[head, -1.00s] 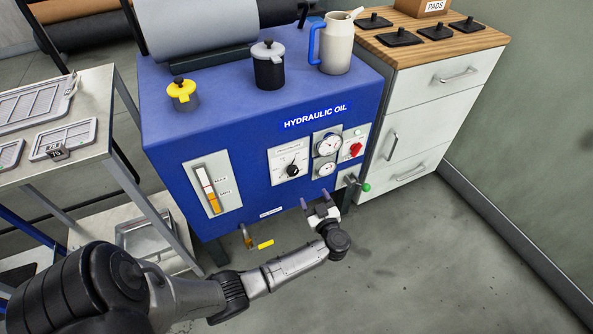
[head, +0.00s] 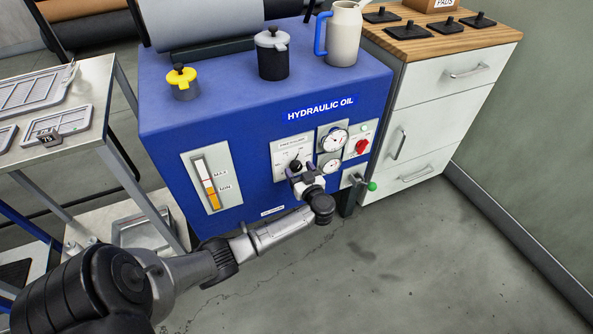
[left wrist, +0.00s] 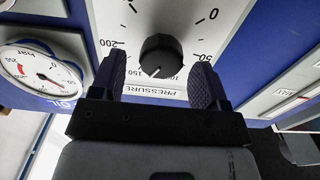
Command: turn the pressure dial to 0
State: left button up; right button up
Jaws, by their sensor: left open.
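The pressure dial (left wrist: 161,57) is a black round knob on a pale plate (left wrist: 125,25) marked PRESSURE, seen upside down in the left wrist view. Its small light mark is at the knob's lower edge in that view, on the side of the 100 and 150 figures. In the head view the dial (head: 296,165) is partly covered by my gripper. My left gripper (head: 302,172) is open at the blue cabinet's front. In the left wrist view its two dark fingers (left wrist: 159,66) stand apart on either side of the knob, with visible gaps. My right gripper is not in view.
Two round gauges (head: 333,139) and a red switch (head: 362,147) are right of the dial on the cabinet (head: 258,190). A green-tipped lever (head: 371,186) sticks out lower right. A sight glass (head: 208,182) is at left. The floor in front is clear.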

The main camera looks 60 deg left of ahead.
pick_arm(q)
jog(key=shift+w+a+b, duration=0.1)
jog(key=shift+a+b, duration=0.3)
jog(key=shift+a, duration=0.8)
jog(key=shift+c, duration=0.3)
